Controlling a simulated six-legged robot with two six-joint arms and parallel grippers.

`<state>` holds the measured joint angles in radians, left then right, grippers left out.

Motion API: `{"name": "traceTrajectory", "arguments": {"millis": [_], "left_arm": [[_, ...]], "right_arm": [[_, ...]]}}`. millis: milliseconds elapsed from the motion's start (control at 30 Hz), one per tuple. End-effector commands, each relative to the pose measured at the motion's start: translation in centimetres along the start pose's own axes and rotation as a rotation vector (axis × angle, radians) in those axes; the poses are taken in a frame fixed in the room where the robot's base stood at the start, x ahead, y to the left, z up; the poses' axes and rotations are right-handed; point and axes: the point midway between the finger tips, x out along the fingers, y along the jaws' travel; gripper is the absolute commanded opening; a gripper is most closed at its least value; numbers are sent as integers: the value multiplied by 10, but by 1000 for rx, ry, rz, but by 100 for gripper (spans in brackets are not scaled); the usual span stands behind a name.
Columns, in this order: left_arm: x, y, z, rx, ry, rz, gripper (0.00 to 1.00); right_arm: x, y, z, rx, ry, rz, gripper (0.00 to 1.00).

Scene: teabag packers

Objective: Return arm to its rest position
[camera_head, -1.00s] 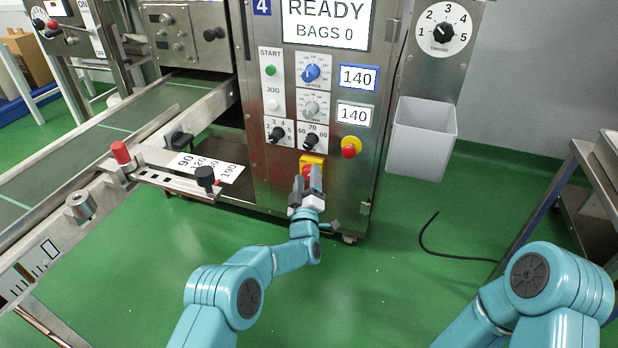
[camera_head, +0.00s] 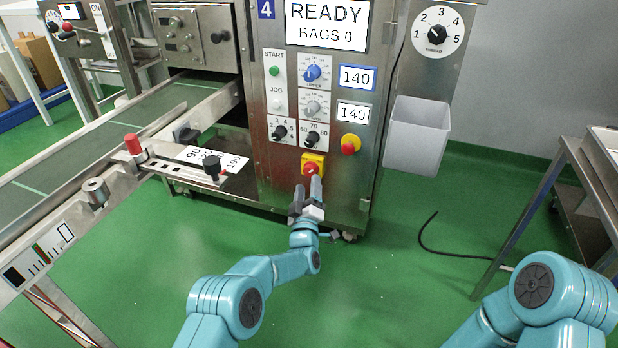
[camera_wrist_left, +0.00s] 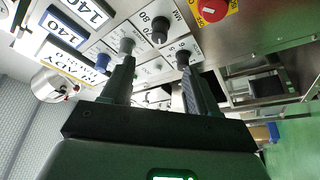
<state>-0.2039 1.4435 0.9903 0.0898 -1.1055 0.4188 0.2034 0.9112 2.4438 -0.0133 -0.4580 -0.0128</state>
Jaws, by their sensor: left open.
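My left arm reaches in from the lower left of the head view. Its gripper (camera_head: 309,194) is in front of the lower part of the steel machine panel (camera_head: 335,195), just below the red knob on a yellow plate (camera_head: 313,166). In the left wrist view the two dark fingers (camera_wrist_left: 150,85) stand apart with nothing between them. The red and yellow knob shows at the top of that view (camera_wrist_left: 212,10), off to the side of the fingers. My right arm shows at the lower right of the head view; its gripper is out of view.
Above are dials, a red emergency button (camera_head: 350,145) and a READY screen (camera_head: 327,22). A conveyor (camera_head: 110,140) with a guide rail (camera_head: 190,178) lies left. A white bin (camera_head: 417,137) hangs right. A steel table (camera_head: 560,190) stands far right.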

Motion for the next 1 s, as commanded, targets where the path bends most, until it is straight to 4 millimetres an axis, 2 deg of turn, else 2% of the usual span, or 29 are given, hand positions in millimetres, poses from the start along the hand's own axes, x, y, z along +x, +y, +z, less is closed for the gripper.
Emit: {"name": "traceTrajectory", "arguments": {"millis": [167,267,333,467,633,767,900,1000], "left_arm": [[2,2,-4,8,-18,-13,59],[-1,3,-16,39,-94,-66,59],[-10,2,-25,74,-187,-127,59],[-48,-3,-44,141,-406,-257,59],[-123,2,-77,201,-704,-409,59],[-194,23,-113,223,-941,-507,59],[-279,65,-163,218,-1200,-593,59],[-337,101,-199,198,-1373,-635,59]], "right_arm": [[-10,-4,-1,0,-2,0,43],[-39,-15,-3,-1,-12,-1,43],[-68,-27,-6,-1,-24,-1,43],[-125,-49,-7,-1,-54,-2,43],[-195,-75,-6,-3,-92,-2,43],[-248,-95,-6,-4,-122,-3,43],[-305,-117,-6,-5,-153,-3,43],[-339,-130,-6,-5,-173,-3,43]]}}
